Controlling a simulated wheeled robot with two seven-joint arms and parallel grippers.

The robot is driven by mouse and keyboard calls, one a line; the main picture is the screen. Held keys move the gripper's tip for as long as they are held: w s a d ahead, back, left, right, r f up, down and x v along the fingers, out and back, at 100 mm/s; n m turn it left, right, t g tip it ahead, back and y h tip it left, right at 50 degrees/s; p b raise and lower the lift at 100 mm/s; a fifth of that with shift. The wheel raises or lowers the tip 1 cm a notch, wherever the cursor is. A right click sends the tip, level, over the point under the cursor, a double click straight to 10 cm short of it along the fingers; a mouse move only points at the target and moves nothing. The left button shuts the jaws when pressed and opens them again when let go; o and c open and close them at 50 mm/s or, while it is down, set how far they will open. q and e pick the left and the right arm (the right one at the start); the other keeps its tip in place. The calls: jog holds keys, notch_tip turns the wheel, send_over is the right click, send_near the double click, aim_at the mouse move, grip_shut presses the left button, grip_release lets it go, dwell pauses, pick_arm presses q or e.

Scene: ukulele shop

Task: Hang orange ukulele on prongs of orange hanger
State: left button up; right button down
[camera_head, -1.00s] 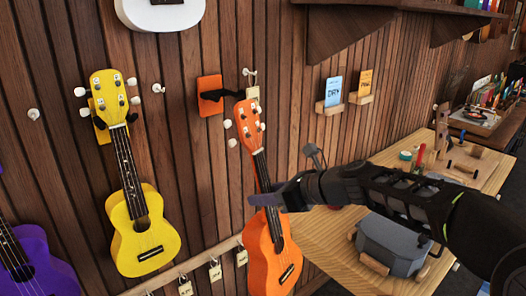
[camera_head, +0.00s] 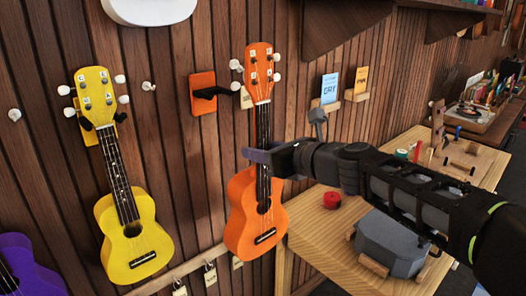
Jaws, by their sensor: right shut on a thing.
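The orange ukulele (camera_head: 241,218) is upright, its neck held by my right gripper (camera_head: 263,158), which is shut on it. Its headstock is level with or a little above the orange hanger (camera_head: 202,98) and to its right. The hanger is an orange plate on the wood wall with black prongs sticking out; their tip ends close to the ukulele's left tuning pegs in the picture. I cannot tell the depth gap between them. The prongs look empty. My left gripper is not in view.
A yellow ukulele (camera_head: 133,240) hangs on the left, with a purple one (camera_head: 25,270) below and a white one (camera_head: 150,8) above.

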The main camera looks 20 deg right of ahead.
jog(key=w+a+p, duration=0.2)
jog(key=w+a, duration=0.2)
jog(key=w, duration=0.6)
jog(key=shift+f, duration=0.25)
jog(key=shift+s+r+p, duration=0.3)
jog(key=shift+p, duration=0.05)
dwell(0.6)
jog(key=shift+w, duration=0.1)
dwell(0.4)
jog(key=w+p, duration=0.1)
jog(key=w+a, duration=0.1)
jog(key=w, duration=0.1)
jog(key=w+a+p, duration=0.1)
jog(key=w, duration=0.1)
jog(key=shift+p, duration=0.35)
dwell(0.4)
jog(key=shift+f, duration=0.2)
jog(key=shift+f+b, duration=0.95)
jog(key=shift+b, duration=0.15)
